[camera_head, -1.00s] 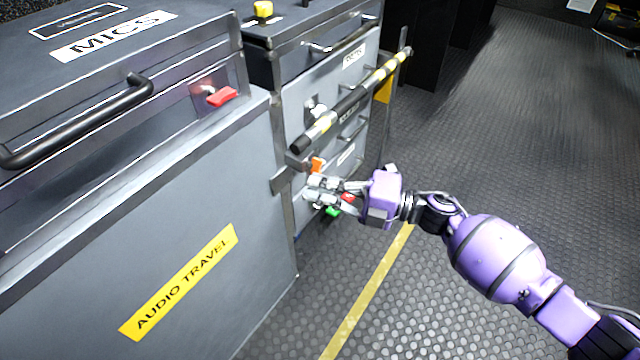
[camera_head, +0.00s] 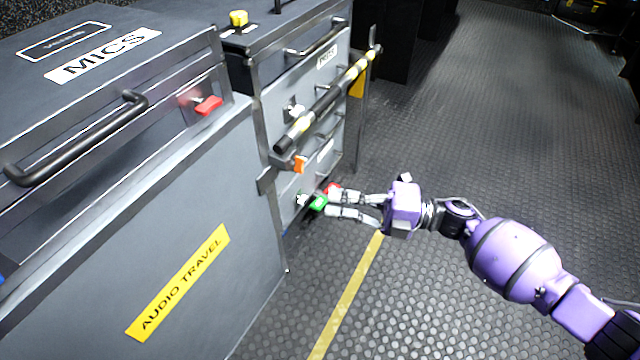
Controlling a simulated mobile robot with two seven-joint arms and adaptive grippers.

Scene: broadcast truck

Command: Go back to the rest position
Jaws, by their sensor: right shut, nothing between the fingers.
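My right gripper (camera_head: 333,203) is at the end of my purple arm, which comes in from the lower right. My left gripper is not in view.
A grey case (camera_head: 150,250) marked MICS and AUDIO TRAVEL, with a black handle (camera_head: 75,140) and red latch (camera_head: 208,106), stands at left. The textured floor (camera_head: 480,130) at right is clear.

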